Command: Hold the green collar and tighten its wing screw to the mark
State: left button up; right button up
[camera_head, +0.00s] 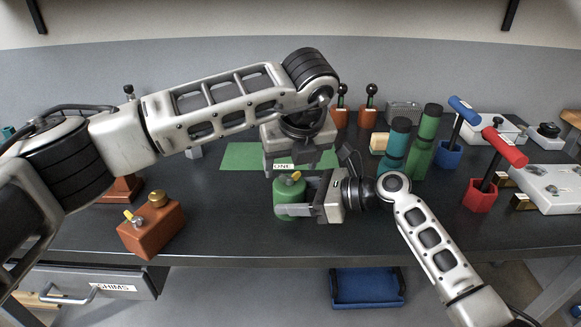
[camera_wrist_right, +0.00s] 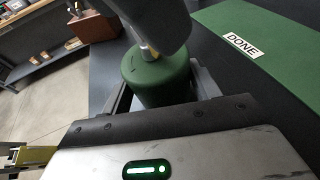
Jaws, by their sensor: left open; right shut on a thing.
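The green collar (camera_head: 289,197) is a short upright cylinder near the front of the bench; it also shows in the right wrist view (camera_wrist_right: 155,80). My right gripper (camera_head: 298,205) is shut on its sides, coming from the right. The wing screw (camera_head: 293,178) shows as a small yellowish part on the collar's top. In the right wrist view a grey finger (camera_wrist_right: 160,25) of my left gripper covers most of the wing screw. My left gripper (camera_head: 292,168) is open, pointing down just above the collar. I cannot see the mark clearly.
A green mat (camera_head: 240,156) labelled DONE lies behind the collar. A brown block (camera_head: 151,228) with a yellow-winged screw stands at left front. Teal (camera_head: 394,153) and green (camera_head: 425,142) cylinders and blue (camera_head: 450,152) and red (camera_head: 482,197) T-handled tools stand to the right.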

aim_at(290, 178)
pick_arm(q)
jog(key=shift+x, duration=1.05)
jog(key=c, duration=1)
